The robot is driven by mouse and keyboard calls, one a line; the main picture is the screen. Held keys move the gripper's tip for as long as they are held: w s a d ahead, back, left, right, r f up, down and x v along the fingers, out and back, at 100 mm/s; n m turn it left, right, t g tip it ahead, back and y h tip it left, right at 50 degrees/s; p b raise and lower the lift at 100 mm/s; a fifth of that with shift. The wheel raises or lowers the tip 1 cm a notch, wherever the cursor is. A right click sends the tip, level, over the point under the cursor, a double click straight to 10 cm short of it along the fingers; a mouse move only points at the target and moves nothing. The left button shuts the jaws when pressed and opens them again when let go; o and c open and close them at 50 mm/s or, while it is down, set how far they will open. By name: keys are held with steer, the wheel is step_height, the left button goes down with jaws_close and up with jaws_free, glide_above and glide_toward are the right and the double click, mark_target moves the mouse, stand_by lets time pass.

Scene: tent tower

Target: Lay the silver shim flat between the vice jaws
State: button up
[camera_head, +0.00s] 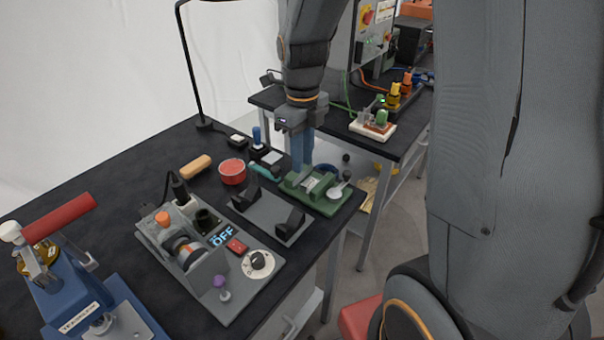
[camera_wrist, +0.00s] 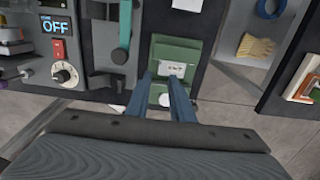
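The green vice (camera_head: 327,205) stands at the right end of the dark bench. It also shows in the wrist view (camera_wrist: 176,46), below my gripper. A small pale silver plate (camera_wrist: 173,69) lies between its jaws and looks like the shim; in the head view it is a light patch (camera_head: 310,183). I cannot tell if it lies fully flat. My gripper (camera_head: 303,172) points down over the vice. In the wrist view its two blue fingers (camera_wrist: 162,77) stand apart with a gap between them. I see nothing clamped there. Whether the fingertips touch the plate is unclear.
A grey fixture with two black uprights (camera_head: 270,215) is just left of the vice. A teal-handled tool (camera_head: 265,172), a red round tin (camera_head: 232,171) and a pale square on a dark block (camera_head: 271,158) are close by. A control panel reading OFF (camera_head: 221,236) is nearer the front.

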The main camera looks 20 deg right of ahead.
step_height(320, 180, up, 5)
steer(key=s+f+n, duration=0.3)
steer(key=s+n, duration=0.2)
steer(key=n, duration=0.9)
steer(key=s+f+n+t, duration=0.1)
steer(key=s+f+n, duration=0.2)
steer(key=n, duration=1.2)
steer(key=s+b, duration=0.1)
steer(key=s, duration=0.2)
steer(key=shift+f, duration=0.3)
